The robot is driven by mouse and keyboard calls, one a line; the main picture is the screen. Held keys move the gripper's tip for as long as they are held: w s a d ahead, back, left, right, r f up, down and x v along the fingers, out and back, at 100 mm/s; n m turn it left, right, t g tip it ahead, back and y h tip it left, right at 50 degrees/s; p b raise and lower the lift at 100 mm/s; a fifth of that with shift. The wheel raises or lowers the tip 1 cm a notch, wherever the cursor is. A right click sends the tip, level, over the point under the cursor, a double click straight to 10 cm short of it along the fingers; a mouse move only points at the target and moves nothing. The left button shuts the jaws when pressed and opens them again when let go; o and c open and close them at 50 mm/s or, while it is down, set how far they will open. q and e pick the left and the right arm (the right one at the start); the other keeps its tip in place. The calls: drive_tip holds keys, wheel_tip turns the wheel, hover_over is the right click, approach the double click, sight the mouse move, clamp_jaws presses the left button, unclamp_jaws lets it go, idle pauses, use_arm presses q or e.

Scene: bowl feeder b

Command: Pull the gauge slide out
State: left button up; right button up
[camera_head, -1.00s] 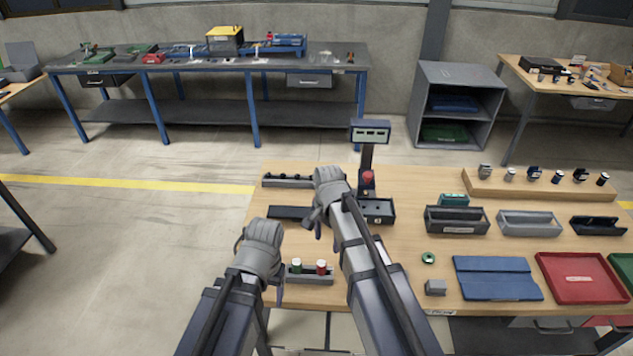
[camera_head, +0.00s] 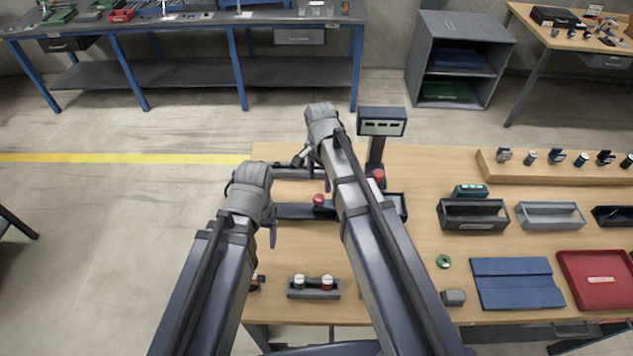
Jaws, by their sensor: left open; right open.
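The gauge stands at the table's left part, with a display head (camera_head: 382,121) on a dark post. A flat dark bar (camera_head: 292,211), which looks like the gauge slide, lies left of the gauge's dark tray (camera_head: 402,207). A red round part (camera_head: 319,200) shows near the bar's right end; my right arm covers what joins it to the tray. My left gripper (camera_head: 271,232) is open at the bar's left end; contact cannot be told. My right gripper (camera_head: 314,168) is open above and behind the bar, apart from the red part, its fingers partly hidden by its own arm.
A dark rail (camera_head: 293,173) lies behind the bar. Bins (camera_head: 473,214), a blue mat (camera_head: 516,284) and a red tray (camera_head: 598,279) fill the right side.

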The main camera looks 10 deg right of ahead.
sight(319, 197)
drive_tip(key=shift+w, duration=0.15)
drive_tip(key=shift+f, duration=0.25)
wheel_tip(319, 197, down, 7)
drive_tip(key=b, duration=0.8)
drive_tip(key=shift+f, duration=0.2)
clamp_jaws()
idle(0.9)
